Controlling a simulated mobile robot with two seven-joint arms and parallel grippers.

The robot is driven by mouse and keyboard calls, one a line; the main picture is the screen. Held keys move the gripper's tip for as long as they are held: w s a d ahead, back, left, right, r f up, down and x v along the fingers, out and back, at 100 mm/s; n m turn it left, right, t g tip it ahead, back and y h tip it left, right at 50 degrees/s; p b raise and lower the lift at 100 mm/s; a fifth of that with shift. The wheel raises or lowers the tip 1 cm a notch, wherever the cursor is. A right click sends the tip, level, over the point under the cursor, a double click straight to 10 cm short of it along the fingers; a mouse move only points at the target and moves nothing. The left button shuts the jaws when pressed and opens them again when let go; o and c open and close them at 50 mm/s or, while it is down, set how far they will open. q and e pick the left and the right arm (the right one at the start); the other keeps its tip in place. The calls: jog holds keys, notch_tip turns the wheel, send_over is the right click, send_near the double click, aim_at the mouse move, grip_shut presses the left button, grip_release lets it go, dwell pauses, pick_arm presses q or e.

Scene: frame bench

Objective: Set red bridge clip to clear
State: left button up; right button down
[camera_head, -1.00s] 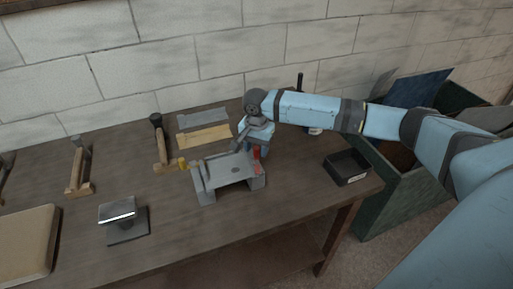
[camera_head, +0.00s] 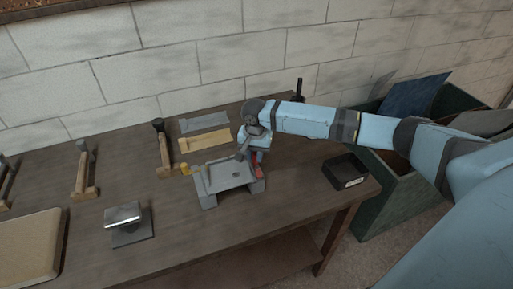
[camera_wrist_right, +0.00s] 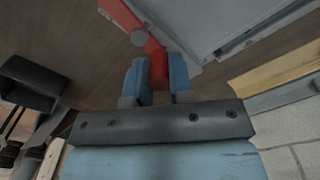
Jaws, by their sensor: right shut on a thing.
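The grey metal frame (camera_head: 232,174) stands on the bench, with raised sides and a flat plate between them. The red bridge clip (camera_head: 257,168) is at its right side; it also shows in the right wrist view (camera_wrist_right: 128,20) as a jointed red lever beside the grey frame. My right gripper (camera_wrist_right: 159,72) is shut on the red clip's end, with one blue finger on each side. In the head view my right gripper (camera_head: 253,153) partly hides the clip. A yellow clip (camera_head: 186,169) is at the frame's left side. My left gripper is not in view.
Grey and tan strips (camera_head: 203,138) lie behind the frame. Wooden-based stands (camera_head: 164,155), a metal block (camera_head: 125,220) and a tan pad (camera_head: 30,245) are to the left.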

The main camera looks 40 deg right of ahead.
aim_at(254, 153)
jog(key=shift+a+n+p, duration=0.1)
jog(key=shift+n+p, duration=0.2)
jog(key=shift+n, duration=0.1)
jog(key=c, duration=1)
grip_release()
pick_arm(q)
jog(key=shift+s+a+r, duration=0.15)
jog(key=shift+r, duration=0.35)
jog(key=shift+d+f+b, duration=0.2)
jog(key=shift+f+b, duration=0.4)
jog(key=shift+b, duration=0.2)
pick_arm(e)
notch_tip(254, 153, up, 14)
jog(key=shift+f, duration=0.1)
